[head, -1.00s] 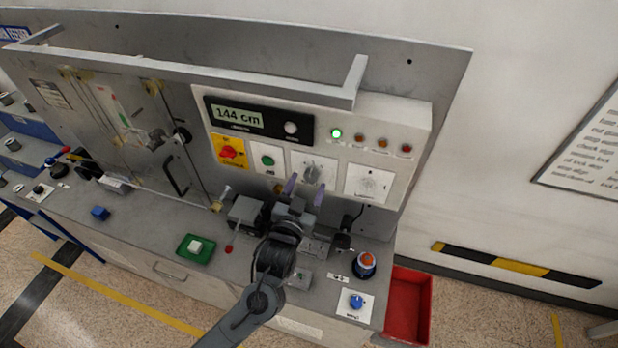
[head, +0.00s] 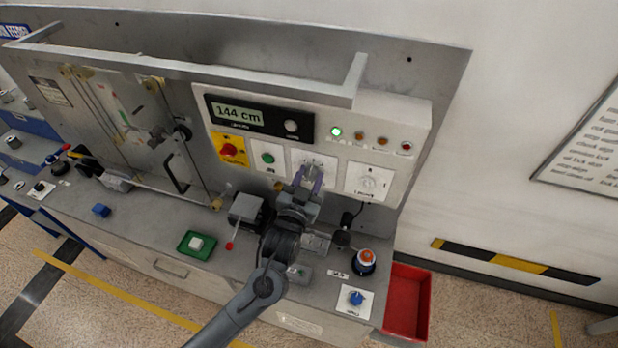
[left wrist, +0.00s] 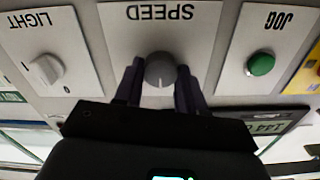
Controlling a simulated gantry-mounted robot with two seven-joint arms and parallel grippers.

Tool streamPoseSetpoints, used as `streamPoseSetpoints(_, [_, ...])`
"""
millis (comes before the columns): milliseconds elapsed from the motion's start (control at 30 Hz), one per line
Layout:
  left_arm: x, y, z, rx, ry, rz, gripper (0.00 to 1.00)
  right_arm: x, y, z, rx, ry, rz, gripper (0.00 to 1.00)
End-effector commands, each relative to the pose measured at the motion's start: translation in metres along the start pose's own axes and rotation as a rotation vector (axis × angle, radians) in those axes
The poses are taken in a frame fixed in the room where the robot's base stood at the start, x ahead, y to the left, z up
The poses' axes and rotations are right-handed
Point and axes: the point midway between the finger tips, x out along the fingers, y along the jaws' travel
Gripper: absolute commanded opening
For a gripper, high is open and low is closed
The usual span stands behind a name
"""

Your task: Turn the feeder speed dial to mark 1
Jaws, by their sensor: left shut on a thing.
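The speed dial (left wrist: 160,70) is a round grey knob with a white pointer line on a white plate lettered SPEED (left wrist: 160,20), upside down in the left wrist view. The plate's marks are too faint to read. In the head view the speed plate (head: 299,157) sits on the grey panel, and my gripper partly covers the dial. My left gripper (head: 309,177) reaches up to the panel. In the left wrist view its dark purple fingers (left wrist: 160,82) stand on both sides of the dial, shut on it. My right gripper is not in view.
The light switch (head: 370,182) is right of the speed plate, and the green jog button (head: 267,158) is left of it. A red knob (head: 229,149) on yellow is farther left. The display (head: 238,114) above reads 144 cm.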

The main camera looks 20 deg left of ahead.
Motion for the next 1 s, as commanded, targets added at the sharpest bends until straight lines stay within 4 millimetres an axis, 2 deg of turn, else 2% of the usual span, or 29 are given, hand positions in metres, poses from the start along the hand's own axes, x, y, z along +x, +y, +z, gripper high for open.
streamPoseSetpoints(367, [-0.0001, 0.0001, 0.0003, -0.084, -0.001, 0.000, 0.09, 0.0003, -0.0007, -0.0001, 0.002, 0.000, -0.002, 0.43])
streamPoseSetpoints(1000, [0.0002, -0.0014, 0.0005, -0.589, 0.000, -0.002, 0.09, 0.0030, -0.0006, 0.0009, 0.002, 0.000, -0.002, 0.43])
